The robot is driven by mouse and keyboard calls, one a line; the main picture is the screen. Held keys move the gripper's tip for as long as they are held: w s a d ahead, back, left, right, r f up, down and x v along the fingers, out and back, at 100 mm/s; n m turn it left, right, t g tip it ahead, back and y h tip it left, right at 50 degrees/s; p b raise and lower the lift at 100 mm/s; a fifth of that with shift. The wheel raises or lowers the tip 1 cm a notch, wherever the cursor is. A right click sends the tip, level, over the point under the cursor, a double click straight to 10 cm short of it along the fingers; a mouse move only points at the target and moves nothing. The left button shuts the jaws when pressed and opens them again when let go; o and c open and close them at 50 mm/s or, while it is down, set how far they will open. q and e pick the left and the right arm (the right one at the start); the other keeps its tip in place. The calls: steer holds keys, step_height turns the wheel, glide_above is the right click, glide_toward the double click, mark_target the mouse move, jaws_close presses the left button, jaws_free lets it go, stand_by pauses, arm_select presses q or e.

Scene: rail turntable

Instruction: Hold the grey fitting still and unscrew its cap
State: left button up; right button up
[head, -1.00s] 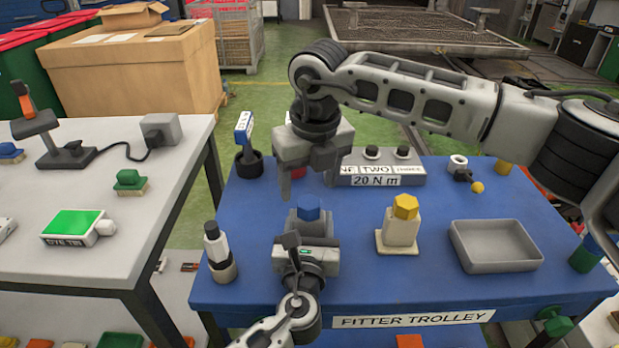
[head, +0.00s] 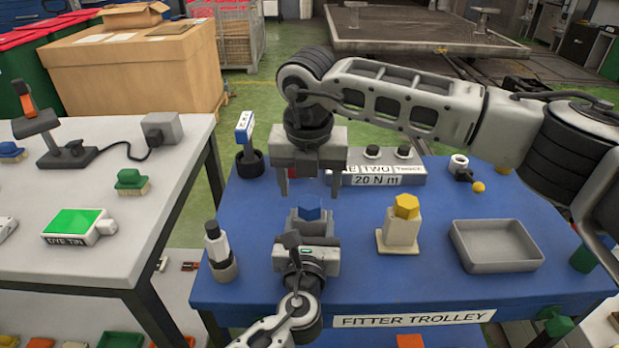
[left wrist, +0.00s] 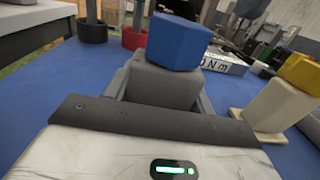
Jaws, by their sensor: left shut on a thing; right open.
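The grey fitting (head: 309,229) stands on the blue trolley top, with its blue cap (head: 308,208) on top. In the left wrist view the grey fitting (left wrist: 165,87) is between my left fingers, with the blue cap (left wrist: 178,42) above them. My left gripper (head: 307,243) is shut on the fitting's body from the near side. My right gripper (head: 310,188) points down above and slightly behind the cap. Its fingers are apart, with nothing between them, and it does not appear to touch the cap.
A cream fitting (head: 399,235) with a yellow cap (head: 406,206) stands to the right, beside an empty grey tray (head: 496,263). A dark-topped bottle (head: 217,246) stands at left in a holder.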

mark_target(309, 202)
steer(key=shift+f, duration=1.55)
steer(key=shift+c, duration=0.3)
steer(key=c, duration=1.2)
steer(key=n, duration=0.5)
steer(key=shift+y, duration=0.4)
steer(key=shift+n, duration=0.5)
steer(key=n, duration=0.4)
steer(key=shift+g+y, duration=0.3)
steer(key=shift+y, duration=0.1)
steer(key=shift+n, duration=1)
